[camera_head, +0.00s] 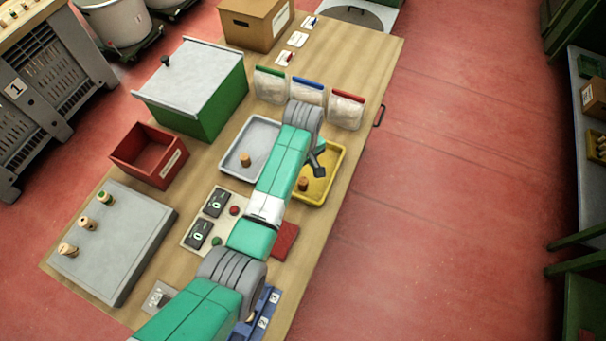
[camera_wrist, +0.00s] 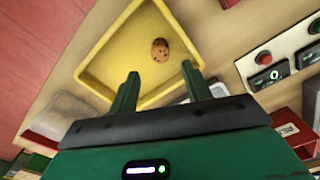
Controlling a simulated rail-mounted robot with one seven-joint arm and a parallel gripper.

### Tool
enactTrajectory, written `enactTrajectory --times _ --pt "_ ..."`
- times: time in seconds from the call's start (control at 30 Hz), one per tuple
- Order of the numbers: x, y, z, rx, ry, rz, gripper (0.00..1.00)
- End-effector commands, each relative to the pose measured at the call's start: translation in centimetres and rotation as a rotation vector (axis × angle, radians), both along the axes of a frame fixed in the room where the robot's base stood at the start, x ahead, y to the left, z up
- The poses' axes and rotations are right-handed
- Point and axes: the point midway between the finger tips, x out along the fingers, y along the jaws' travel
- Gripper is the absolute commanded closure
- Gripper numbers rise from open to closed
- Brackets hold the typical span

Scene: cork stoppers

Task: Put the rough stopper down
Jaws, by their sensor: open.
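A brown cork stopper with dark spots (camera_wrist: 160,50) is in the yellow tray (camera_wrist: 95,72). In the head view the stopper (camera_head: 303,184) stands near the left side of that tray (camera_head: 338,165). My gripper (camera_wrist: 160,70) is open and empty, its two fingers spread apart, with the stopper showing just beyond and between the fingertips. In the head view my gripper (camera_head: 318,160) is above the yellow tray, partly hidden by my arm. Another cork stopper (camera_head: 245,159) stands in the grey-white tray (camera_head: 262,128).
A grey board (camera_head: 120,240) at the left holds several stoppers. A red bin (camera_head: 140,150), a green box with a grey lid (camera_head: 215,110) and bags with coloured tops (camera_head: 345,112) stand around the trays. A panel (camera_head: 190,238) with counters and buttons lies beside my arm.

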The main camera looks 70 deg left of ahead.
Motion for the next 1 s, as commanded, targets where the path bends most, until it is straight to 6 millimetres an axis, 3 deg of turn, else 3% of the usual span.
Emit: enactTrajectory --times 0.1,0.23,0.77,0.87,0.97,1.0 --pt "0.1 0.0 2.3 0.001 -0.001 -0.001 0.52" --pt "0.0 0.0 3.4 -0.001 0.0 0.0 0.52" --pt "0.6 -0.1 4.1 0.015 -0.014 -0.018 0.52" --pt "5.3 -1.0 7.4 0.138 -0.12 -0.159 0.52" --pt "13.0 -4.3 14.8 0.376 -0.322 -0.415 0.52" --pt "15.7 -6.4 18.3 0.481 -0.407 -0.52 0.52"
